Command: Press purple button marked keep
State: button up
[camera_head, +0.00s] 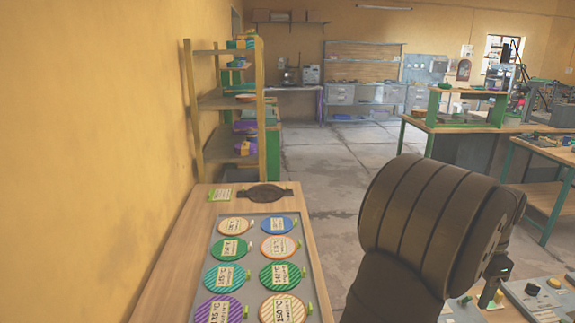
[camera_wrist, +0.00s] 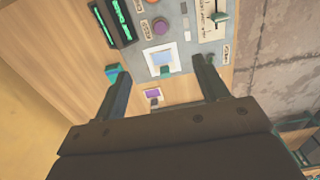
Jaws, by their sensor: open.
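In the wrist view my gripper (camera_wrist: 158,67) is open and empty, with its two dark fingers spread apart over a grey panel (camera_wrist: 186,45). A round purple button (camera_wrist: 160,26) sits on the panel beyond the fingertips. I cannot read a "keep" marking on either one. In the head view my arm fills the right side and I cannot make out the fingers or a purple button there.
In the wrist view, a white square with a blue centre (camera_wrist: 163,60), a slider plate (camera_wrist: 212,18) and a dark frame with green strips (camera_wrist: 113,20) surround the button. In the head view, a board of striped discs (camera_head: 254,245) lies left of my arm and another panel (camera_head: 545,300) lower right.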

grip_shut()
dwell(1.4)
